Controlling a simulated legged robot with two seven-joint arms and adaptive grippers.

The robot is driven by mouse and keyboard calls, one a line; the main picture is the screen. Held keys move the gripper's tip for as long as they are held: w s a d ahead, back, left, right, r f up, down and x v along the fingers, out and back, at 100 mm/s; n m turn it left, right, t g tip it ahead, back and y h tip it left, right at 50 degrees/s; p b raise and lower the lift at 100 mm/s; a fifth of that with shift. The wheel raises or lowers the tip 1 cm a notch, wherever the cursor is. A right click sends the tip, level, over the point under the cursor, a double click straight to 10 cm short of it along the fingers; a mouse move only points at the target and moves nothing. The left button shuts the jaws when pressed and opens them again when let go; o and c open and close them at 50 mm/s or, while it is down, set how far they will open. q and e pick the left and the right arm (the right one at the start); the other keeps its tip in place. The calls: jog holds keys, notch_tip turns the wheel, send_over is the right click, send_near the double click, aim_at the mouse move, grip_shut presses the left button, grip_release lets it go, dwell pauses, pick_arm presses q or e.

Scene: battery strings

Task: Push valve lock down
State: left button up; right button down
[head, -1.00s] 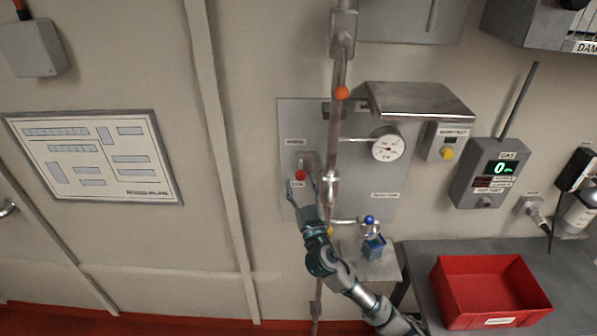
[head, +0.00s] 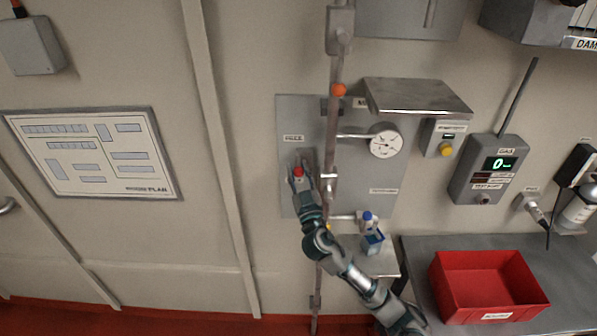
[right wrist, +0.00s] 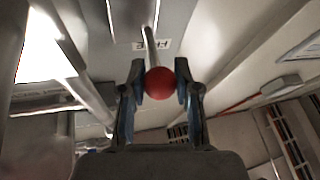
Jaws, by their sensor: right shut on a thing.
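The valve lock shows as a red ball knob (head: 298,171) on the grey wall panel (head: 370,110), below a small label. In the right wrist view the red knob (right wrist: 161,83) sits between my fingertips at the end of a thin metal rod (right wrist: 151,45). My right gripper (head: 299,180) is at the knob, its fingers on either side of it and shut on it. The right gripper also shows in the right wrist view (right wrist: 160,84). My left gripper is not in view.
A vertical pipe (head: 333,130) with an orange ball runs just right of the knob. A round gauge (head: 384,143) and a blue-topped fitting (head: 368,217) are further right. A red bin (head: 490,284) stands on the grey bench (head: 418,262).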

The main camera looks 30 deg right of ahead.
notch_tip(320, 180, down, 4)
jog(key=b, duration=0.3)
jog(key=shift+w+r, duration=0.1)
jog(key=shift+r, duration=0.05)
jog(key=c, duration=0.8)
grip_release()
jog(key=shift+d, duration=0.1)
jog(key=v, duration=1.2)
